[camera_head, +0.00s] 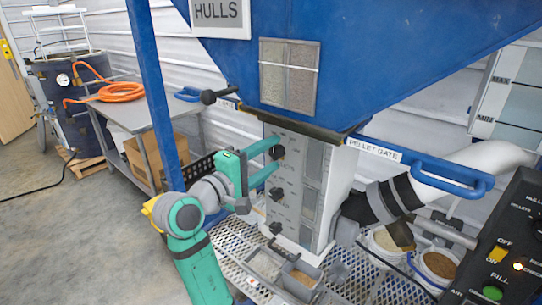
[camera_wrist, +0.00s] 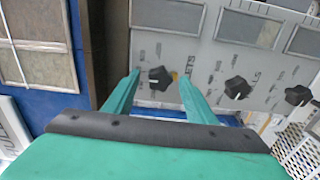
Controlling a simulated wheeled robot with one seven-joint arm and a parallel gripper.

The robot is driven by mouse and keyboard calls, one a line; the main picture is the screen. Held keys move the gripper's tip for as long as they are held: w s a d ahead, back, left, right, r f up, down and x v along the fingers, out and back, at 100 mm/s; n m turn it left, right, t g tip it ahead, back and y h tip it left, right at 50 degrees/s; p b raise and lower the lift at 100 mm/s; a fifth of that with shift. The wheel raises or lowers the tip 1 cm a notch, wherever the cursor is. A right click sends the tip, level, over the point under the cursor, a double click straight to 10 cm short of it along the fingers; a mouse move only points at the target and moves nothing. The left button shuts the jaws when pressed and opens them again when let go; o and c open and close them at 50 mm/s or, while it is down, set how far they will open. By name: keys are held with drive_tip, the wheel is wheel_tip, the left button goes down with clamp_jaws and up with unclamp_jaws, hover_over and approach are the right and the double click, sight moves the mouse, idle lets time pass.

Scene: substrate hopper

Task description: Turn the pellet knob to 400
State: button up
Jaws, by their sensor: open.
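A grey panel (camera_head: 295,205) under the blue hopper carries three black knobs in a column. The top knob (camera_head: 277,152) is level with my gripper (camera_head: 273,162), whose two teal fingers point at the panel. In the wrist view, the same knob (camera_wrist: 160,78) sits ahead, between the open fingertips of my gripper (camera_wrist: 160,80), with gaps on both sides. A small yellow mark shows beside it. Its printed label is only partly readable, and its scale numbers are too small to read. The middle knob (camera_wrist: 238,88) and lower knob (camera_wrist: 298,96) stand clear of the fingers.
The blue hopper (camera_head: 370,50) overhangs the panel. A perforated metal shelf (camera_head: 228,245) with trays lies below. A black control box (camera_head: 500,245) stands at lower right. Open floor (camera_head: 60,220) lies at left.

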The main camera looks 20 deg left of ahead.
drive_tip(key=v, duration=1)
drive_tip(key=d+f+y, duration=0.3)
drive_tip(key=f, duration=1.2)
drive_tip(key=d+f+y, duration=0.3)
drive_tip(key=d+f, duration=0.1)
drive_tip(key=f, duration=1)
drive_tip(key=s+d+f+m+g+y, duration=0.1)
drive_tip(key=s+d+f+m, duration=0.2)
drive_tip(key=s+d+f, duration=0.35)
drive_tip(key=s+d+f+m+g+y, duration=0.1)
drive_tip(key=s+d+f+m, duration=0.15)
drive_tip(key=s+f, duration=0.7)
drive_tip(key=s+d+r+m+h, duration=0.1)
drive_tip(key=s+d+r+m, duration=0.1)
drive_tip(key=s, duration=0.7)
drive_tip(key=s+d+r+m, duration=0.2)
drive_tip(key=s+d+m, duration=0.3)
drive_tip(key=s, duration=0.4)
drive_tip(key=shift+s+d+r+m+h, duration=0.25)
drive_tip(key=shift+s+r+m+h, duration=0.15)
drive_tip(key=shift+m, duration=0.25)
